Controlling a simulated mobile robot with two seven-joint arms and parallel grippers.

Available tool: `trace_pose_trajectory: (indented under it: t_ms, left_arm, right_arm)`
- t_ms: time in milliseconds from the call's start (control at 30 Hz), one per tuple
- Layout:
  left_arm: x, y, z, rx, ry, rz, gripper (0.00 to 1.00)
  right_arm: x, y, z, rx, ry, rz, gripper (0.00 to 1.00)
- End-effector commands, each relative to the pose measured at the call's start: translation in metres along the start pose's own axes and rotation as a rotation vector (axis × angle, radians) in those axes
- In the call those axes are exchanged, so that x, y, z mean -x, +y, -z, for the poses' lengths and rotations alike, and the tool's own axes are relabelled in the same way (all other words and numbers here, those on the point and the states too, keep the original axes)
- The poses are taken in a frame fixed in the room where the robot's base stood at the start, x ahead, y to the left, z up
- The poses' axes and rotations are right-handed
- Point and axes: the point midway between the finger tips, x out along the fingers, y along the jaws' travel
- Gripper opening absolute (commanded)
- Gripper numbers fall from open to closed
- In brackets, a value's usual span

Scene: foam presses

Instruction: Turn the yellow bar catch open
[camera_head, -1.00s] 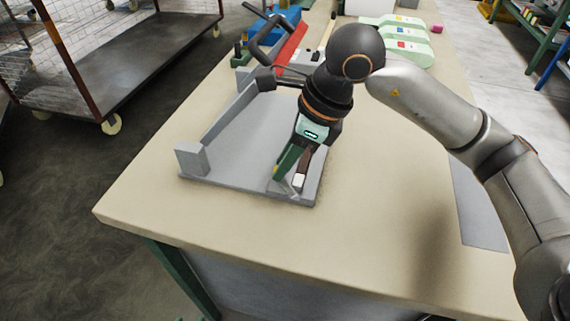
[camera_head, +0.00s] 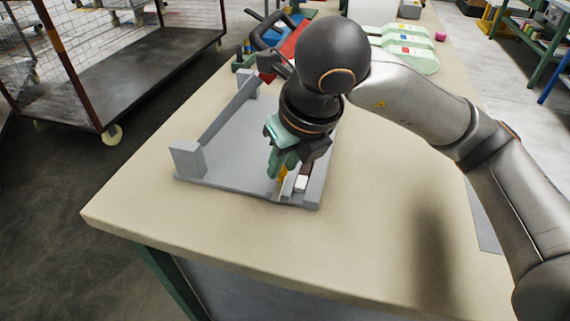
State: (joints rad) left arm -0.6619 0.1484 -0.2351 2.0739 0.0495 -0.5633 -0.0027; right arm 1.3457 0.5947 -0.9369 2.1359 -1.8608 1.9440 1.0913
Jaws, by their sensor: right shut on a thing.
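The grey press base (camera_head: 225,150) lies on the bench top, with an upright grey block at its near left corner. The yellow bar catch (camera_head: 283,173) shows as a small strip near the base's front right, mostly hidden by the fingers. My right gripper (camera_head: 284,174) reaches down over it from above and is shut on the catch. A small white block (camera_head: 301,183) sits just right of the fingers. My left gripper is not in view.
A black handle (camera_head: 262,32) and a red part (camera_head: 296,42) stand behind my wrist. Pale green rounded cases (camera_head: 408,50) lie at the far right of the bench. The near bench top (camera_head: 180,225) is clear. A wire-sided trolley stands left.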

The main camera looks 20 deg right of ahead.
Motion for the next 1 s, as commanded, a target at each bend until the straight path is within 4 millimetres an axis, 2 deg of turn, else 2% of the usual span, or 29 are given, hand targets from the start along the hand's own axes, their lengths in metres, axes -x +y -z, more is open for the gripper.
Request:
trace_pose_trajectory:
  t_ms: [200, 667, 700, 933, 1000]
  left_arm:
    - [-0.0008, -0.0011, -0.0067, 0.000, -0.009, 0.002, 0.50]
    - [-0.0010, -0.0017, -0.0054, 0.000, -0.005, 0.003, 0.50]
    - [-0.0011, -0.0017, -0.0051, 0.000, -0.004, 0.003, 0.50]
    - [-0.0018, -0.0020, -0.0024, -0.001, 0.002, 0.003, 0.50]
    - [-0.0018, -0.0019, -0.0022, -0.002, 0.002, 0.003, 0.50]
  right_arm:
    - [-0.0001, 0.0007, 0.0001, -0.049, 0.001, 0.021, 0.00]
    - [0.0000, 0.0007, 0.0002, -0.062, 0.002, 0.026, 0.00]
    - [0.0000, 0.0007, 0.0002, -0.062, 0.002, 0.026, 0.28]
    - [-0.0001, 0.0007, 0.0002, -0.062, 0.002, 0.025, 0.54]
    - [-0.0001, 0.0007, 0.0002, -0.062, 0.002, 0.025, 0.57]
